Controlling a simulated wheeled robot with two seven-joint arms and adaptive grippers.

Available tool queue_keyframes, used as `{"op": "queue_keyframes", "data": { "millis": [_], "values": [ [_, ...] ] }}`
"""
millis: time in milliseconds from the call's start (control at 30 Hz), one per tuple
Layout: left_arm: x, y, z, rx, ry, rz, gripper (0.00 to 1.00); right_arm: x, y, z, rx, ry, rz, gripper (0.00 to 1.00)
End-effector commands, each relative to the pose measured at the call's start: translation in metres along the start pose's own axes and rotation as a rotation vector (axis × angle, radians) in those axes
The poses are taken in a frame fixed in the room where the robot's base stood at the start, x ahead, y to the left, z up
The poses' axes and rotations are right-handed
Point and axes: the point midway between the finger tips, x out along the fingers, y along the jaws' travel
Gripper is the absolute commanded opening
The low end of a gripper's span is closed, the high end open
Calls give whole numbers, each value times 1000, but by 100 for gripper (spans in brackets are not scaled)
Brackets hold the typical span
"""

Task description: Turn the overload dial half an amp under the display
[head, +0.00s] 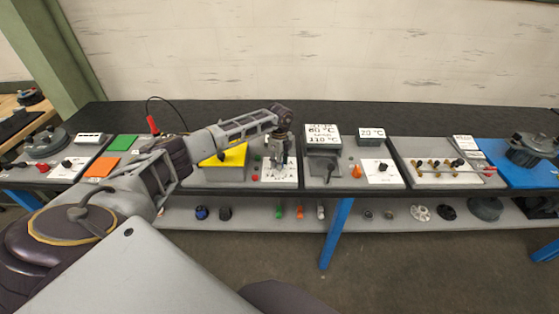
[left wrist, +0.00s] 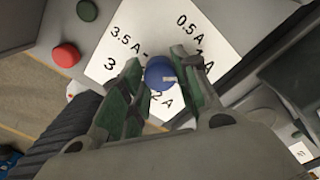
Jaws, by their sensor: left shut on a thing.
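The overload dial (left wrist: 160,73) is a round blue knob with a short white mark on the right part of its top. It sits on a white scale plate (left wrist: 128,38) with 0.5 A, 2 A, 3 and 3.5 A legible; fingers partly cover other marks. My left gripper (head: 277,166) stands over this plate (head: 279,180) in the head view and hides the dial there. In the left wrist view, its green-padded fingers are shut on the dial from both sides. A white display box (head: 371,133) to the right seems to read 2.0; a larger sign (head: 322,130) beside it is not clearly readable. My right gripper is not in view.
A red button (left wrist: 66,55) and a green button (left wrist: 87,10) sit left of the scale plate. A yellow-topped box (head: 224,156) lies left of my gripper, and an orange knob (head: 356,171) to its right. Other panels line the dark bench (head: 420,118).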

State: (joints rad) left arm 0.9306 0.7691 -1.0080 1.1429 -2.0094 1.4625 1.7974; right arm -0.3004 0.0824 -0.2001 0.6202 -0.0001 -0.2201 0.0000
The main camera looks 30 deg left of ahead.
Motion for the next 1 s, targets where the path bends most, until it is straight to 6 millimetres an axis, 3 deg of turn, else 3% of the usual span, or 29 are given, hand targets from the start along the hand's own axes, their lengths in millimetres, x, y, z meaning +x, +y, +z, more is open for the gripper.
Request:
{"op": "queue_keyframes", "data": {
  "millis": [667,700,833,1000],
  "values": [
    [-2,-1,1,-71,-1,-5,7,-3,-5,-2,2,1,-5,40],
    [-2,-1,1,-71,-1,-5,36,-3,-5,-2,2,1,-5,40],
    [-1,-1,1,-70,0,-3,52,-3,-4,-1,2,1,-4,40],
    [-1,0,0,-69,0,-2,52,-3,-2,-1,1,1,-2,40]
  ]
}}
